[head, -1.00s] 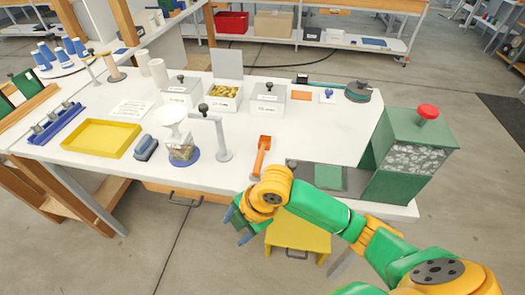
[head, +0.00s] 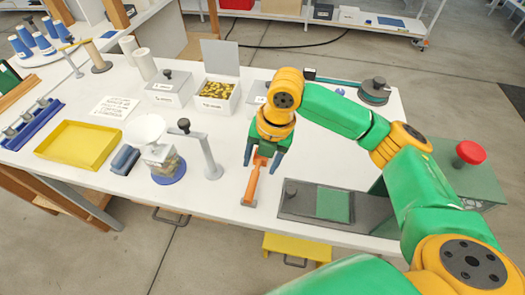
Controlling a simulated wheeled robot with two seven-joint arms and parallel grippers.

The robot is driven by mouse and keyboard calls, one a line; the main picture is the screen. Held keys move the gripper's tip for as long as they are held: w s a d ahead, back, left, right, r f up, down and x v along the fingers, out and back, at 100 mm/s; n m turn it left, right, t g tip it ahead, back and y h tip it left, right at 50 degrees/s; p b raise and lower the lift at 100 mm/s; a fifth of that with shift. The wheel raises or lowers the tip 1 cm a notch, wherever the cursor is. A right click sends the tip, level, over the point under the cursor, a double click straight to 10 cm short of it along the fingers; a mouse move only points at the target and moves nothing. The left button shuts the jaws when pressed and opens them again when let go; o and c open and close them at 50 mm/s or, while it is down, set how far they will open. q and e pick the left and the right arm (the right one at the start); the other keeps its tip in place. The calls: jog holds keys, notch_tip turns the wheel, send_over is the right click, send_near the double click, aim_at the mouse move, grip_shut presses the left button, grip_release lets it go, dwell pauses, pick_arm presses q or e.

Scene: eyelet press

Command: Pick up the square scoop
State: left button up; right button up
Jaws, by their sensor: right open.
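An orange-handled tool (head: 252,184) lies on the white table, its long axis running toward the front edge, with a small grey part at its near end. It is the most likely square scoop, but its shape is too small to be sure. My right gripper (head: 261,166) is above the far end of the tool, pointing down. Its two dark fingers are apart, one on each side of the orange handle, and the gripper hides the far end. I cannot tell whether the fingers touch it. My left gripper is not in view.
A grey post with a black knob (head: 206,155) stands just left of the tool. A dark plate with a green pad (head: 333,204) lies to its right, near the red-knobbed green press (head: 470,154). An open box of gold pieces (head: 219,90) stands behind.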

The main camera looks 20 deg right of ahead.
aim_at(254, 179)
jog(key=f, duration=0.2)
jog(key=a+f+p, duration=0.1)
jog(key=f, duration=0.3)
jog(key=shift+w+a+f, duration=0.1)
jog(key=shift+a+f, duration=0.25)
jog(key=shift+r, duration=0.1)
grip_shut()
